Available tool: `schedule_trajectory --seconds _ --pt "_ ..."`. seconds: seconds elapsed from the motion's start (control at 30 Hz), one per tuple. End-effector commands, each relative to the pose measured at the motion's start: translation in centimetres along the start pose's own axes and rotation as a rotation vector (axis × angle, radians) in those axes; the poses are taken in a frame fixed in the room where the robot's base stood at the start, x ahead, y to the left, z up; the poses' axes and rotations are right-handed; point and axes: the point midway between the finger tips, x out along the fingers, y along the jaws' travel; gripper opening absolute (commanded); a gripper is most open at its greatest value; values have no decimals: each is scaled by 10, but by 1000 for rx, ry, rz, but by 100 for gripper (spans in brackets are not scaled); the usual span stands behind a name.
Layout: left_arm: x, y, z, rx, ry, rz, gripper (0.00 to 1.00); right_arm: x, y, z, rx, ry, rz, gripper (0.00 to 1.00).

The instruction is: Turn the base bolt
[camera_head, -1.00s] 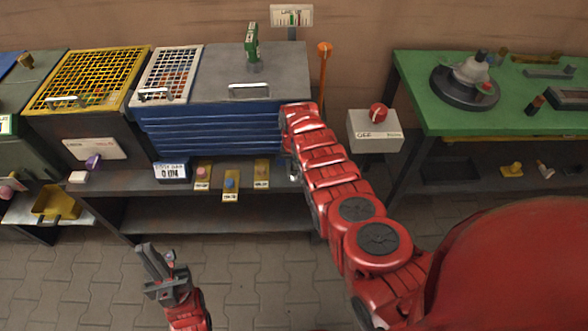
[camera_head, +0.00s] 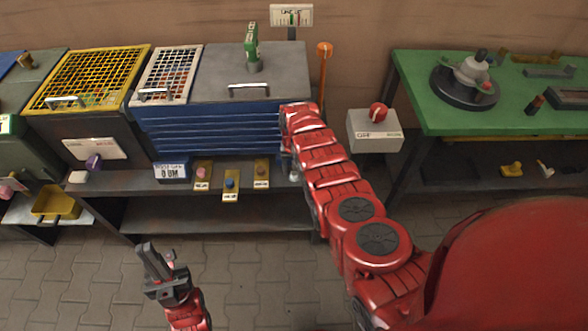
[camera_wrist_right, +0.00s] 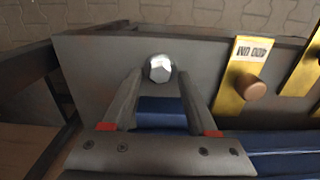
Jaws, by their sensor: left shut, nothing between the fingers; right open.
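The base bolt (camera_wrist_right: 159,68), a silver hex head, stands on the grey shelf edge in the right wrist view. My right gripper (camera_wrist_right: 158,85) is open, with one finger on each side of the bolt's near side. I cannot tell whether a finger touches it. In the head view the bolt is a small pale spot (camera_head: 294,176) beside the end of my right arm, and that gripper is mostly hidden there. My left gripper (camera_head: 149,256) is shut and empty, above the paved floor at the lower left.
A blue ribbed cabinet (camera_head: 215,130) with a grey lid stands above the shelf (camera_head: 130,182). Yellow plates with knobs, one with a brown knob (camera_wrist_right: 252,88), sit near the bolt. A white box (camera_head: 374,140) with a red knob is to the right. The floor in front is clear.

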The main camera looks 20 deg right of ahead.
Motion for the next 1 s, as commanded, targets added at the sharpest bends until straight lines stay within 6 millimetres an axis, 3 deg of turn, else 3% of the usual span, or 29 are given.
schedule_trajectory --seconds 0.17,0.33,0.53,0.77,0.83,1.0 --pt "6 0 -1 0 0 0 0 -10 0 0 1 0 1 59" --pt "16 -1 -3 0 0 0 0 -33 -1 0 -2 4 0 59" --pt "11 -1 -2 0 0 0 0 -60 0 0 -1 3 0 59" --pt "2 0 0 0 0 0 0 -115 0 -1 0 6 -2 59" --pt "12 -1 -2 0 0 0 0 -137 0 -1 0 5 0 59" --pt "31 -2 -5 0 0 0 0 -168 0 0 -1 1 1 59"
